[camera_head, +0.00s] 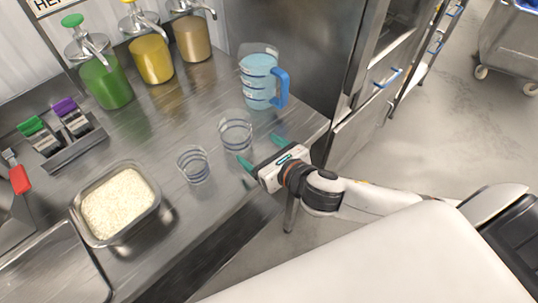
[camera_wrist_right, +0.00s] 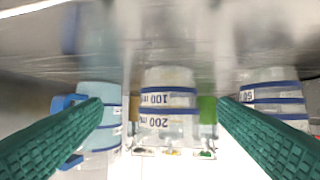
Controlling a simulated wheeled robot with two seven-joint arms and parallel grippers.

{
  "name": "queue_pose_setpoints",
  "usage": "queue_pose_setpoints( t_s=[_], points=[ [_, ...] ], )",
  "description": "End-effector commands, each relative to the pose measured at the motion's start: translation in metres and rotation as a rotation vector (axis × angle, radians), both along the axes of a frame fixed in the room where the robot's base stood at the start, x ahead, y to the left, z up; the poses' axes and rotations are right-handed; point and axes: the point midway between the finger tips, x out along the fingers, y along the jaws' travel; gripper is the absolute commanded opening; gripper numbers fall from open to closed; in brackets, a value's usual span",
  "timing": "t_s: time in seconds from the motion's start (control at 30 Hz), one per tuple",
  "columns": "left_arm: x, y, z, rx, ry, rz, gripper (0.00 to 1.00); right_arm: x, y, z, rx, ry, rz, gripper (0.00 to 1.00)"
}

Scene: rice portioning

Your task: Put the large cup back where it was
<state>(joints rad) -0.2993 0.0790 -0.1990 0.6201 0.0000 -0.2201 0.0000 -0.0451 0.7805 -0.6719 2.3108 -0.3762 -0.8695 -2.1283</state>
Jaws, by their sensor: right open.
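The large cup (camera_head: 236,131) is clear with dark blue rings and stands on the steel counter near its front edge. In the right wrist view, which appears upside down, it shows centred (camera_wrist_right: 168,100) with 100 and 200 marks. My right gripper (camera_head: 261,152) is open and empty, its green fingertips pointing at the large cup from the front edge side. In the right wrist view the fingers (camera_wrist_right: 162,106) show left and right of the cup, with gaps on both sides. A smaller clear ringed cup (camera_head: 193,165) stands left of the large cup. My left gripper is out of view.
A blue-handled pitcher (camera_head: 258,88) stands behind the large cup. Green (camera_head: 107,84), yellow (camera_head: 151,60) and brown (camera_head: 192,38) pump bottles line the back. A steel pan of rice (camera_head: 150,215) sits at left. Bare counter lies between the cups and bottles.

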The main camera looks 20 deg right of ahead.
Motion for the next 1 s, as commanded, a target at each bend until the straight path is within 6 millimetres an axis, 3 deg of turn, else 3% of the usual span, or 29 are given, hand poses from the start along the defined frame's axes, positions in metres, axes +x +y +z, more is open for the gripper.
queue_pose_setpoints(
  t_s=[0.1,0.27,0.87,1.0],
  points=[
    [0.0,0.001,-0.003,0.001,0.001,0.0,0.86,-0.017,-0.004,0.005,-0.002,0.002,0.001,0.82],
    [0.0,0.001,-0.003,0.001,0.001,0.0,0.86,-0.028,-0.006,0.011,-0.001,0.0,0.0,0.82],
    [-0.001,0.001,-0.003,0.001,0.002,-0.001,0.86,-0.029,-0.007,0.012,0.011,0.005,-0.008,0.82],
    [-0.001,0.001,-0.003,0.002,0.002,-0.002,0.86,-0.032,-0.009,0.006,0.186,0.077,-0.123,0.82]
  ],
)
